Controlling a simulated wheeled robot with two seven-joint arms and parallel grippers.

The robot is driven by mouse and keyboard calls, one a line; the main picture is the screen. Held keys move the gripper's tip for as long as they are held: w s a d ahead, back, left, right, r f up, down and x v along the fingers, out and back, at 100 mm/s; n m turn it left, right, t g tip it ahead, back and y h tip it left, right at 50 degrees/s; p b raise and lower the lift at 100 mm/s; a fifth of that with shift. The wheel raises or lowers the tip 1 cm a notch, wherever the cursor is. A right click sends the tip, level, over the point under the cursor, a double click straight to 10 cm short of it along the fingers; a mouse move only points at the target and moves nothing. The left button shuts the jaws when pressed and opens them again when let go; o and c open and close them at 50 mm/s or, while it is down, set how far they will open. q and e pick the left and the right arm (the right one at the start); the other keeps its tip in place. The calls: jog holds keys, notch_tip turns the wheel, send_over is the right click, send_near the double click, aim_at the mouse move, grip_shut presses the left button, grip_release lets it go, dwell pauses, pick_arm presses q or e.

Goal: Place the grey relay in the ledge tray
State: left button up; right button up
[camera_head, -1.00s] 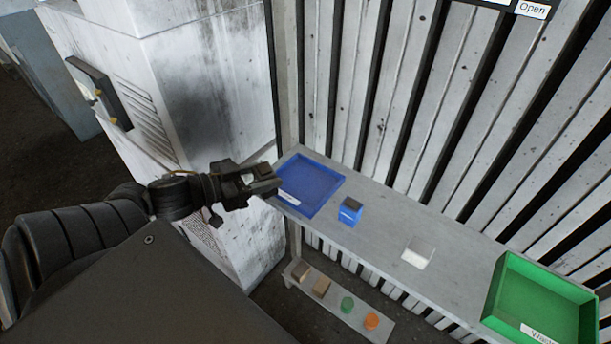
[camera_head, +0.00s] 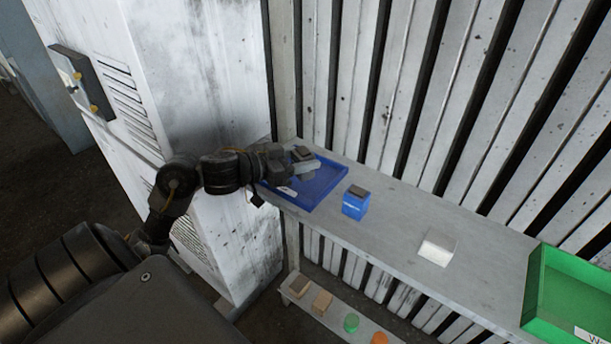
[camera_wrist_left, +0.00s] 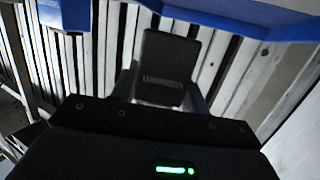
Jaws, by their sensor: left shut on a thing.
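The grey relay, a small block with a dark top, shows in the head view (camera_head: 306,167) and as a dark lettered block in the left wrist view (camera_wrist_left: 167,68). My left gripper (camera_head: 292,166) is shut on it, with a finger on each side in the wrist view. The ledge tray (camera_head: 325,187) is a shallow blue tray with a white label at the left end of the ledge. In the head view the relay is over the tray; whether it touches the floor of it I cannot tell. My right gripper is not in view.
On the grey ledge (camera_head: 400,222), a blue block with a dark top (camera_head: 355,204) stands just right of the tray. A silvery block (camera_head: 437,247) and a green bin (camera_head: 565,285) are further right. A slatted wall rises behind. A lower shelf (camera_head: 330,318) holds small parts.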

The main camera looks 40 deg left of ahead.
pick_arm(q)
jog(key=shift+w+f, duration=0.3)
jog(key=shift+f, duration=0.15)
jog(key=shift+w+f+b, duration=0.25)
jog(key=shift+f+b, duration=0.1)
jog(key=shift+f, duration=1.3)
jog(key=shift+f, duration=0.2)
jog(key=o, duration=1.1)
jog(key=shift+c, duration=0.2)
